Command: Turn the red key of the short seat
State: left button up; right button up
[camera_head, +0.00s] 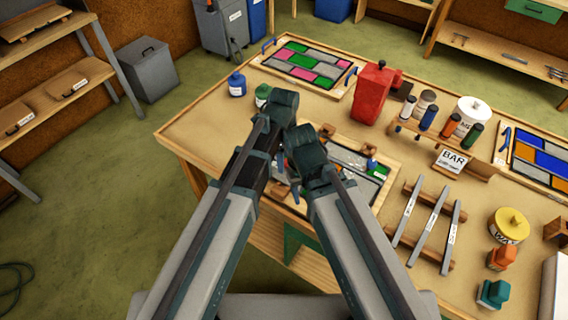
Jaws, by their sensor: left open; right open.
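The leaded panel in work (345,158) lies on the bench just beyond my arms, with clear, grey and green pieces and small wooden blocks (370,150) at its edge. My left gripper (281,106) is at the panel's upper left and is open. My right gripper (303,142) is just below and right of it, above the panel's left part, and is open. The arms cover much of the panel's left side. A tiny red spot shows between the arms, too small to identify. I cannot make out the red key or the short seat for certain.
A red container (372,94) stands behind the panel. Blue (237,85) and green (262,96) bottles stand left of it. Metal bars (432,222) on wooden supports lie to the right. A finished coloured panel (302,62) is at the back. The bench's left corner (185,135) is clear.

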jog(key=shift+f, duration=0.1)
pick_arm(q)
grip_shut()
dwell(0.3)
jog(key=shift+n, duration=0.4)
jog(key=n, duration=0.3)
jog(key=shift+n, duration=0.4)
jog(key=n, duration=0.5)
jog(key=shift+f+n, duration=0.1)
jog(key=shift+n, duration=0.2)
jog(key=n, duration=0.5)
jog(key=shift+s, duration=0.1)
jog(key=n, duration=0.5)
jog(key=shift+n, duration=0.3)
